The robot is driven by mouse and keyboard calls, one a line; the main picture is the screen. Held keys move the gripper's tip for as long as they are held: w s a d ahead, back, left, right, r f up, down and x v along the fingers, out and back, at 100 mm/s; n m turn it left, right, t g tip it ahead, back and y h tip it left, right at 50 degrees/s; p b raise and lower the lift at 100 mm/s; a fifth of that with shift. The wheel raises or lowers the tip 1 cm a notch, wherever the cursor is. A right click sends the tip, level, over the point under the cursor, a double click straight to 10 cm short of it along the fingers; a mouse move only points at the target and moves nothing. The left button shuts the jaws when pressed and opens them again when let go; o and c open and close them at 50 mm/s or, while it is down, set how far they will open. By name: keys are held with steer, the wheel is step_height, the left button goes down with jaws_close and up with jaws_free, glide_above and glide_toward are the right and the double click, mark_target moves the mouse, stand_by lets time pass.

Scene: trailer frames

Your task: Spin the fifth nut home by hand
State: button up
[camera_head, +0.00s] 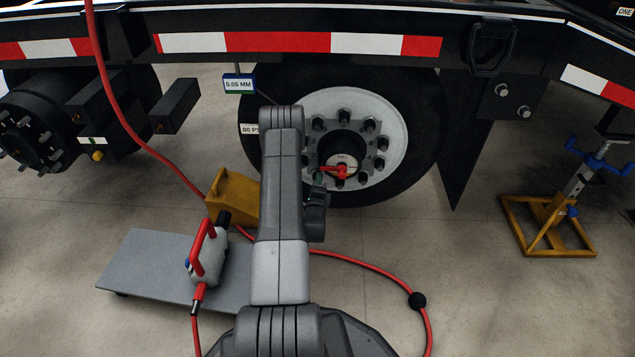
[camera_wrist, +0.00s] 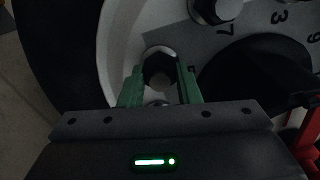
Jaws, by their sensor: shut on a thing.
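The wheel's white rim (camera_head: 392,105) carries a ring of dark nuts around a black hub (camera_head: 340,143). In the head view my gripper (camera_head: 319,181) is at the lower left of this ring, mostly hidden by my arm. In the wrist view my gripper's green fingers (camera_wrist: 161,82) stand on either side of a nut (camera_wrist: 158,60) and are shut on it. The nut sits at the rim's face; how far it is seated I cannot tell. Another nut (camera_wrist: 208,10) is at the top, beside the number 7.
A red-handled gauge (camera_head: 341,170) is at the hub, close right of my gripper. A red hose (camera_head: 375,262) crosses the floor. A grey platform (camera_head: 150,262) bears a red-handled tool (camera_head: 205,255). A yellow chock (camera_head: 235,193) and jack stand (camera_head: 550,230) flank the wheel.

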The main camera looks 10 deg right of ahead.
steer(key=m, duration=1.3)
steer(key=shift+s+f, duration=0.15)
steer(key=shift+f, duration=0.05)
stand_by(0.3)
steer(key=o, duration=1)
steer(key=shift+r, duration=0.1)
steer(key=shift+a, duration=0.1)
steer(key=p+v, duration=0.4)
steer(key=v, duration=0.9)
steer(key=shift+s+a, duration=0.1)
steer(key=shift+s, duration=0.25)
